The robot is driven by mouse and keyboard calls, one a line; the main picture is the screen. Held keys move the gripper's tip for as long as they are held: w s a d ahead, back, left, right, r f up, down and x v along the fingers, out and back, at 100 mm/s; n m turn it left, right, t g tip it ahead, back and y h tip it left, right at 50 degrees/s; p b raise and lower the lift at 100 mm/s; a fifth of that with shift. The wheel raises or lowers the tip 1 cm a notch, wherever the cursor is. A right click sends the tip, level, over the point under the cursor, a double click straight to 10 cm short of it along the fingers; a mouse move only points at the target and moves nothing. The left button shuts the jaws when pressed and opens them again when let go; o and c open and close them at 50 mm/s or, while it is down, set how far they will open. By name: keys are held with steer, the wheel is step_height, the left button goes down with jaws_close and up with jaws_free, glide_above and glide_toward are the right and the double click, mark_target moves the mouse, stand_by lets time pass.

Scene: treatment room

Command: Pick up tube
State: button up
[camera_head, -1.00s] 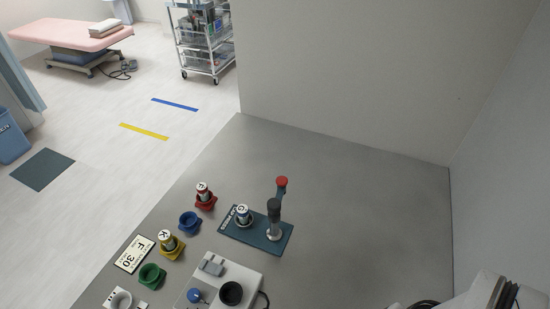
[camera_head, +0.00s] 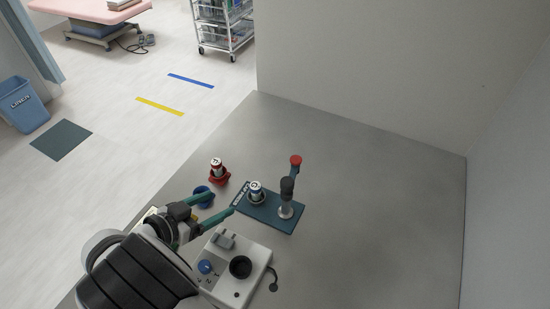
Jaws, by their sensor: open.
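Two capped tubes show in the head view. One tube (camera_head: 217,166) stands in a red holder (camera_head: 219,180) on the table. Another tube (camera_head: 256,189) stands in a holder on the dark teal base plate (camera_head: 283,219). My gripper (camera_head: 217,202) reaches in from the lower left. Its two green fingers are spread apart with no tube between them. A blue holder (camera_head: 203,193) shows partly behind the upper finger. The lower finger's tip is near the left edge of the base plate. My arm hides the table's lower left part.
A press-like post (camera_head: 287,196) with a red knob (camera_head: 296,160) rises from the base plate. A white device (camera_head: 230,285) with a blue knob (camera_head: 205,267) and black well (camera_head: 240,267) stands in front. The table (camera_head: 380,215) is clear to the right.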

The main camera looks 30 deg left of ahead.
mark_target(252, 189)
steer(key=x, duration=1.5)
steer(key=shift+d+r, duration=0.1)
steer(key=shift+d, duration=0.3)
jaws_close()
